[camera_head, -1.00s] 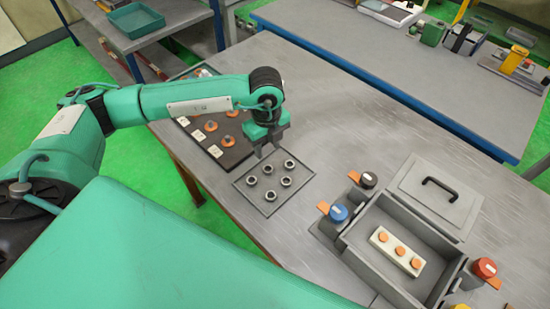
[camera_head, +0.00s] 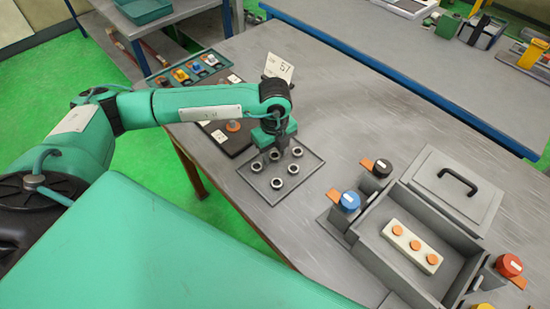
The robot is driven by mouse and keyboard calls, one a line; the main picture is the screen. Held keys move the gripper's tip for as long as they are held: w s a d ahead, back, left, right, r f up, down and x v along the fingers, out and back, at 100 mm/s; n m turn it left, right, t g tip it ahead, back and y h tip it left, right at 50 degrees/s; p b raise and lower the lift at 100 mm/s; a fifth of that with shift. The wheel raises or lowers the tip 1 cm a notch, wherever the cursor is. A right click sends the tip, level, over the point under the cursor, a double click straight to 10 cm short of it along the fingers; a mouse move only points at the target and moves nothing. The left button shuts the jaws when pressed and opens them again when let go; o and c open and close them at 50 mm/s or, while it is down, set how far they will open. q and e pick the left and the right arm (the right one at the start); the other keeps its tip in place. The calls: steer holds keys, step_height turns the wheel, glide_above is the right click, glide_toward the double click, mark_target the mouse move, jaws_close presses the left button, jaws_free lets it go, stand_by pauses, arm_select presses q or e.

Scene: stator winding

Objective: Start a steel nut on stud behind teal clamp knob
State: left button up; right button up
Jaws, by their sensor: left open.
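Several steel nuts (camera_head: 293,168) lie apart on a dark square tray (camera_head: 308,163) left of the table's middle. My left gripper (camera_head: 282,148) points down over the far part of this tray, close to the far nuts. It is open, and its fingers look empty. They partly overlap the far nuts in the picture, so I cannot tell whether they touch one. A grey box fixture at right has black (camera_head: 383,167), blue (camera_head: 350,201), red (camera_head: 509,265) and yellow (camera_head: 482,307) knobs. I see no teal knob or its stud. My right gripper is out of view.
A dark board (camera_head: 210,135) with orange pieces lies left of the tray, partly behind my arm. A numbered card (camera_head: 279,66) stands behind my wrist. A lid (camera_head: 457,190) lies beyond the box (camera_head: 440,220). The table between tray and box is clear.

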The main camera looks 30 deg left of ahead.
arm_select(q)
steer(key=shift+c, duration=0.9)
steer(key=c, duration=0.5)
steer(key=shift+r, duration=0.2)
steer(key=shift+c, duration=0.2)
steer(key=shift+r, duration=0.25)
step_height(320, 180, up, 8)
steer(key=p, duration=0.5)
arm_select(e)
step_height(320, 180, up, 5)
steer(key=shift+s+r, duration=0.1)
